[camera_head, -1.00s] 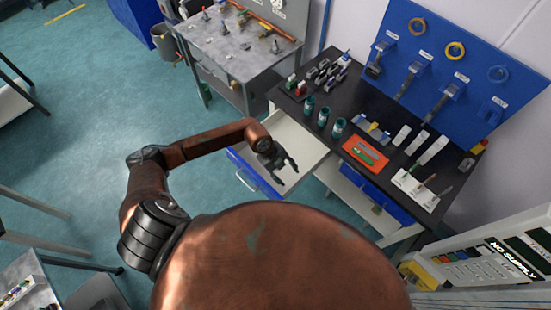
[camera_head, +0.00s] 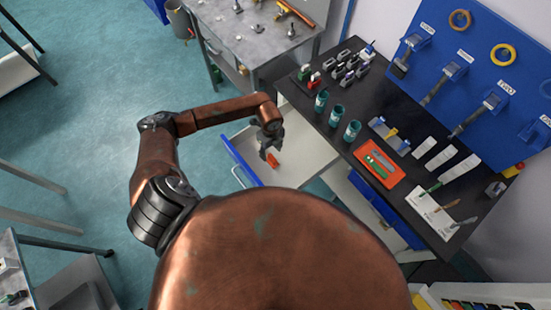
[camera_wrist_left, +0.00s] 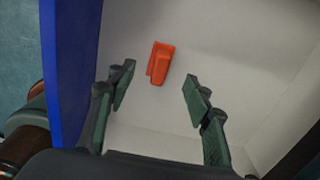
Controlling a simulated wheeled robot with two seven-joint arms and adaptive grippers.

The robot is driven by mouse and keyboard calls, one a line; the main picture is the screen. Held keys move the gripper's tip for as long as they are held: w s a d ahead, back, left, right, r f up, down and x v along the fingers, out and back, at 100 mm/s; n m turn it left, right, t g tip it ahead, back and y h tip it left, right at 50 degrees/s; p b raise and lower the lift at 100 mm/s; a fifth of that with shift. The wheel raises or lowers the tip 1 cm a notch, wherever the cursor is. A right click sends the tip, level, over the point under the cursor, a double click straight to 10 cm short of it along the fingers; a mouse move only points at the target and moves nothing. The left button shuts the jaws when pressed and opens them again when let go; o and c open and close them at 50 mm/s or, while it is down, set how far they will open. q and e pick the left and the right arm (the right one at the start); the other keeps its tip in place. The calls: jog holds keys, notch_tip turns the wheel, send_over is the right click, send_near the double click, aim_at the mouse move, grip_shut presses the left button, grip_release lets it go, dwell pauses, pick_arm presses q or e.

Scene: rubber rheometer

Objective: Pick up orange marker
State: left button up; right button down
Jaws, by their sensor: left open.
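The orange marker (camera_wrist_left: 160,62) lies on the floor of the open white drawer (camera_wrist_left: 220,40). In the left wrist view it is upper middle, just beyond and between the fingertips. In the head view the marker (camera_head: 273,160) shows as a small orange piece beside my left gripper (camera_head: 268,150), inside the drawer (camera_head: 310,150). My left gripper (camera_wrist_left: 158,92) is open, its two dark green fingers apart with nothing between them. It hangs over the drawer, pointing down at the marker, not touching it as far as I can see. My right gripper is not in view.
The drawer's blue front (camera_head: 240,160) stands out from the black bench (camera_head: 350,100). On the bench are teal jars (camera_head: 337,115), an orange tray (camera_head: 379,163) and a white sheet with tools. A blue tool panel (camera_head: 480,80) stands behind. A grey table (camera_head: 250,35) is nearby.

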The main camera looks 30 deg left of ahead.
aim_at(272, 157)
pick_arm(q)
jog(key=f, duration=0.8)
jog(key=shift+d, duration=0.25)
jog(key=shift+r, duration=0.1)
grip_shut()
